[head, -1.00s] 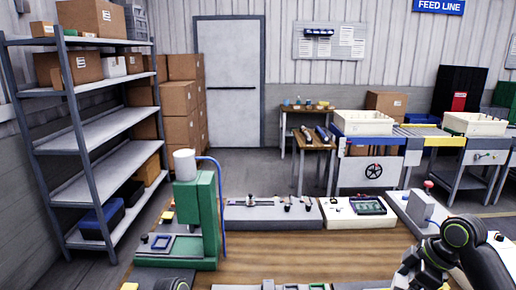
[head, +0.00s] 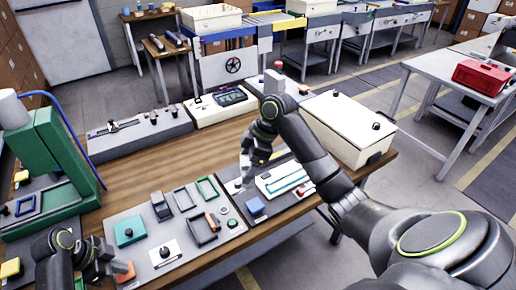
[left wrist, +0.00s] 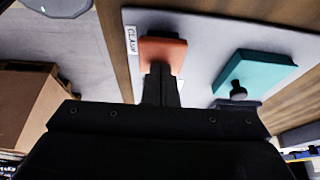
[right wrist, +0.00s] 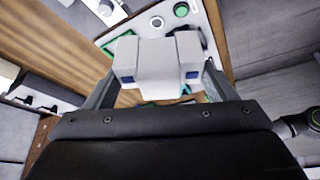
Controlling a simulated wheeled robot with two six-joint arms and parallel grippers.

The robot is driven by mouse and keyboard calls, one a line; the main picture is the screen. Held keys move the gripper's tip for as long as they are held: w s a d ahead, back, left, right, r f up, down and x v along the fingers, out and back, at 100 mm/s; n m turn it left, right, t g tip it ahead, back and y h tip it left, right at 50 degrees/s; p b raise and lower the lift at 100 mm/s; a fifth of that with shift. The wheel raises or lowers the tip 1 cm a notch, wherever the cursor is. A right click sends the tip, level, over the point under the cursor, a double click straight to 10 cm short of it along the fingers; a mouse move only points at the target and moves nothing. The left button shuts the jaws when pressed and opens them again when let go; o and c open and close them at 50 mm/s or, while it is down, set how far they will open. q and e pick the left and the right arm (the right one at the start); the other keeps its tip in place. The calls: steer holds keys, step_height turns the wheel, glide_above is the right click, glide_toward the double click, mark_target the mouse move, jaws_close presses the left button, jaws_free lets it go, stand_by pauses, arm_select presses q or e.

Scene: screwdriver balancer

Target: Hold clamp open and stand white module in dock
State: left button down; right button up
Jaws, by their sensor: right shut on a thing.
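The clamp's orange pad (head: 123,270) is at the near left of the grey board (head: 218,238). It also shows in the left wrist view (left wrist: 163,51), beside a label reading CLAMP. My left gripper (head: 108,266) is at this pad; its fingers are together and their tips meet or overlap the pad's edge. My right gripper (head: 246,166) is shut on the white module (right wrist: 158,60), a pale block with two dark blue squares, held between its fingers. I cannot tell which fitting is the dock.
The board carries a teal block (head: 130,230), a dark tray (head: 203,231), a green frame (head: 207,188) and a white plate (head: 165,253). A blue block (head: 255,206) is to the right. A green press (head: 62,160) stands left, a cream box (head: 345,128) right.

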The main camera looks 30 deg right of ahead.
arm_select(q)
steer(key=shift+f, duration=0.1)
arm_select(e)
steer(key=shift+w+a+f+n+g, duration=0.3)
steer(key=shift+a+f+n, duration=0.55)
steer(key=shift+a+f, duration=1.7)
steer(key=shift+w+a+f+n+g, duration=0.1)
steer(key=shift+a+f+n+g, duration=0.55)
steer(key=shift+a+f, duration=1.85)
steer(key=shift+w+a+f+n+g, duration=0.2)
steer(key=shift+a+f+n, duration=0.8)
steer(key=shift+a+f, duration=1.55)
steer(key=shift+a+f, duration=0.65)
steer(key=shift+a, duration=0.05)
steer(key=o, duration=1.1)
steer(key=shift+c, duration=0.2)
steer(key=v, duration=1.2)
